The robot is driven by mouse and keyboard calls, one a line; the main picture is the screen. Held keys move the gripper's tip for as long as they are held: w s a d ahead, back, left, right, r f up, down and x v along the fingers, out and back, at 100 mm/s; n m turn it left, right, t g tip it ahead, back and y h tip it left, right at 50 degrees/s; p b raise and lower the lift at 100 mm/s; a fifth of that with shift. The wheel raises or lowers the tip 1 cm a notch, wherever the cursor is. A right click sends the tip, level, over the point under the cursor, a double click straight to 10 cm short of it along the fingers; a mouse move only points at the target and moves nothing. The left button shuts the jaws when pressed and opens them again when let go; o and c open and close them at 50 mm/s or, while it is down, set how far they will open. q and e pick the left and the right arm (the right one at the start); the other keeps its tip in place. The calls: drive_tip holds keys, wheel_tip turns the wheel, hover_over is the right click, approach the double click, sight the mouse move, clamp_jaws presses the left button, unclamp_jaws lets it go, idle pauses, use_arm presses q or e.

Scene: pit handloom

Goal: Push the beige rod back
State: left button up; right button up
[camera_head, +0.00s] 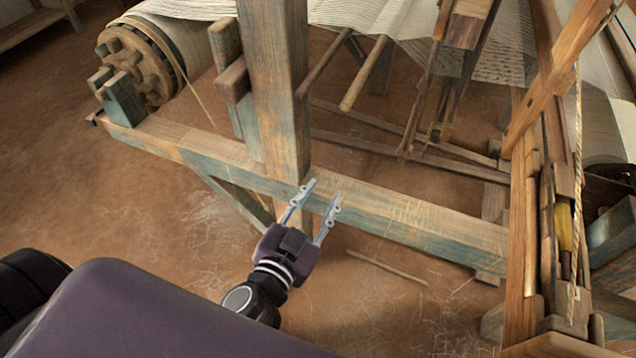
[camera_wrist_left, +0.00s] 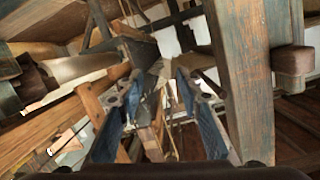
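Several pale rods show in the head view, and I cannot tell for certain which is the beige rod. One light beige rod (camera_head: 363,73) sticks out under the woven cloth, top centre, with a browner rod (camera_head: 322,62) to its left. A thin, light stick (camera_head: 387,268) lies on the floor below the frame's beam. My left gripper (camera_head: 322,192) is open and empty, its two fingers apart, in front of the long beam near the foot of the upright post. It also shows open in the left wrist view (camera_wrist_left: 157,85). My right gripper is in neither view.
A thick wooden post (camera_head: 275,90) stands just beyond the left gripper. The long weathered beam (camera_head: 410,215) crosses the middle. A toothed cloth roller (camera_head: 135,65) is at upper left. Upright timbers and a rope (camera_head: 578,180) crowd the right. Earth floor lies open at left.

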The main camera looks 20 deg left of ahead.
use_arm(q)
wheel_tip(320, 180, down, 16)
drive_tip(key=m+g+b, duration=0.1)
drive_tip(key=g, duration=0.2)
drive_tip(key=shift+a+r, duration=0.15)
drive_tip(key=shift+a, duration=0.3)
drive_tip(key=n+t+p, duration=0.2)
drive_tip(key=t+p, duration=0.3)
drive_tip(key=p, duration=0.3)
approach(351, 96)
drive_tip(key=w+f, duration=0.1)
drive_tip(key=w, duration=0.3)
drive_tip(key=shift+w+r+p, duration=0.1)
drive_tip(key=shift+r+p, duration=0.05)
drive_tip(key=shift+p, duration=0.15)
drive_tip(key=w+p, duration=0.1)
drive_tip(key=w, duration=0.6)
drive_tip(key=shift+w+p, duration=0.15)
drive_tip(key=shift+p, duration=0.25)
drive_tip(key=shift+c, duration=0.2)
clamp_jaws()
